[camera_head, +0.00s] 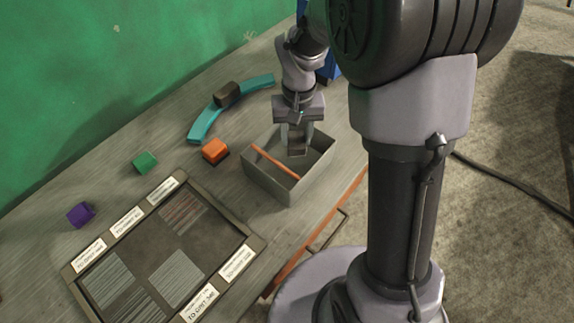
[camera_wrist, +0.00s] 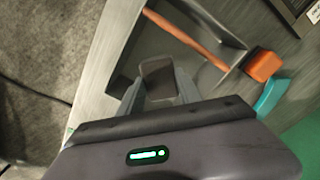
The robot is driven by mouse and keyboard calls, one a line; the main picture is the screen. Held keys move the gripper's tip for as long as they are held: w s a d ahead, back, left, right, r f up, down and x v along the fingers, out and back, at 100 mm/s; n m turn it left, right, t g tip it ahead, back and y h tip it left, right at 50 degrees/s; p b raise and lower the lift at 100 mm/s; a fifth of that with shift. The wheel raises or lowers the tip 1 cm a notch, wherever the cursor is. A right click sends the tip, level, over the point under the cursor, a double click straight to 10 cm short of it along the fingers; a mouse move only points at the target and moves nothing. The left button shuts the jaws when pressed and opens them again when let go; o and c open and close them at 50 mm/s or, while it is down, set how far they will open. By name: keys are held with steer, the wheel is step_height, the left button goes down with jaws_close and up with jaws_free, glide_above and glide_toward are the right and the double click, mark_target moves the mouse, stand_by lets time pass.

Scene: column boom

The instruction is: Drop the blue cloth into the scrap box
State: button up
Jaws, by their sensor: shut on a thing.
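My gripper (camera_head: 297,150) points down into the open grey box (camera_head: 265,184), near its back right side. In the wrist view the gripper (camera_wrist: 158,80) is shut on a dark grey-brown piece (camera_wrist: 157,72), whose full shape I cannot tell. The box also shows in the wrist view (camera_wrist: 215,14). I take this box for the scrap box, though no label on it is readable. An orange stick (camera_head: 275,162) lies slanted in the box, and also shows in the wrist view (camera_wrist: 183,37). I see no clearly blue cloth.
An orange block (camera_head: 215,150) stands left of the box. Behind it a teal curved strip (camera_head: 204,124) bears a dark block (camera_head: 227,94). A green cube (camera_head: 145,162) and a purple cube (camera_head: 80,214) lie left. A labelled framed tray (camera_head: 253,240) is at front left. A blue object (camera_head: 333,70) is behind my arm.

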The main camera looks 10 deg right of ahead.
steer(key=shift+f, duration=0.15)
steer(key=o, duration=1.4)
steer(key=shift+o, duration=0.2)
step_height(320, 180, up, 17)
steer(key=p, duration=0.6)
steer(key=shift+r+p, duration=0.2)
steer(key=shift+p, duration=0.1)
steer(key=s+a+m+t+y+b, duration=0.1)
steer(key=s+a+t+b, duration=0.1)
steer(key=s, duration=0.7)
steer(key=s+a+f+m+t+y+b, duration=0.1)
steer(key=s+a+t+b, duration=0.1)
steer(key=s+b, duration=0.4)
steer(key=s+t, duration=0.1)
steer(key=s, duration=0.3)
steer(key=shift+f+m+t, duration=0.15)
steer(key=shift+m+t, duration=0.15)
steer(key=shift+t, duration=0.1)
